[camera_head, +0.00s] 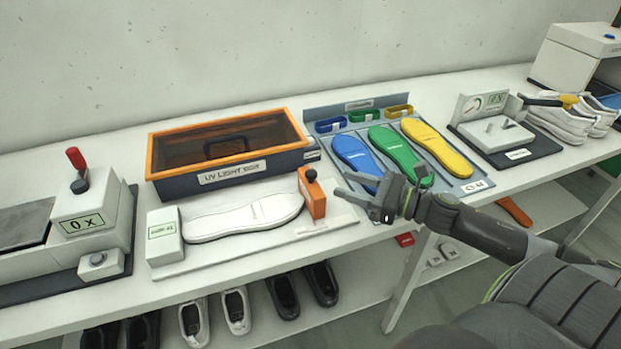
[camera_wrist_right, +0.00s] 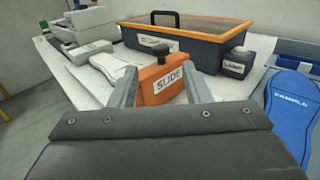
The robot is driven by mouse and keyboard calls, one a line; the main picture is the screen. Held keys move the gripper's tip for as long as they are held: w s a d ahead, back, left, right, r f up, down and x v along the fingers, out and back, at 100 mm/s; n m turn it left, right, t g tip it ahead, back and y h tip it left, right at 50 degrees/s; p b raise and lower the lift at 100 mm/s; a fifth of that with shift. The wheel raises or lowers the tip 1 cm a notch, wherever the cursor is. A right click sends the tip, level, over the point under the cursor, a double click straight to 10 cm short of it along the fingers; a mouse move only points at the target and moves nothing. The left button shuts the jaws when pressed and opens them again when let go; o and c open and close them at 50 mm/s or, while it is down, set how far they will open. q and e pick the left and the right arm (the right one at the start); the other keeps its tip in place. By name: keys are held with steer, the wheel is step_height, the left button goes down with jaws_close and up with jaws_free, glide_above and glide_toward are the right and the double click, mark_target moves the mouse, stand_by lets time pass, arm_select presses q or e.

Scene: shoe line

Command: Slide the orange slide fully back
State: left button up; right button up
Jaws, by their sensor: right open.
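The orange slide (camera_head: 314,198) stands upright with a dark knob on top, close to the right end of a white insole (camera_head: 244,217) on a pale board (camera_head: 209,257). A white block (camera_head: 163,236) stands at the board's left end. My right gripper (camera_head: 346,184) is open and empty, just right of the slide, its fingers pointing at it. In the right wrist view the slide (camera_wrist_right: 162,84), marked "SLIDE", shows between the two fingers (camera_wrist_right: 160,70). I cannot tell whether they touch it. My left gripper is out of view.
A dark UV light box (camera_head: 232,171) with an orange rim stands behind the insole. A blue-grey tray (camera_head: 457,172) with blue, green and yellow soles lies to the right. A control box (camera_head: 90,215) with a red lever stands at left. Shoes sit on the lower shelf.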

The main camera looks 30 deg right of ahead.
mark_target(316, 175)
steer(key=shift+w+a, duration=0.2)
steer(key=shift+w, duration=0.15)
steer(key=shift+w+a+r, duration=0.1)
steer(key=shift+w+r, duration=0.05)
steer(key=shift+w, duration=0.05)
steer(key=shift+p+x, duration=0.3)
steer(key=shift+x, duration=1)
steer(key=p+x, duration=0.2)
steer(key=x, duration=0.2)
steer(key=shift+w+p, duration=0.1)
steer(key=shift+p, duration=0.2)
steer(key=shift+x, duration=0.8)
jaws_close()
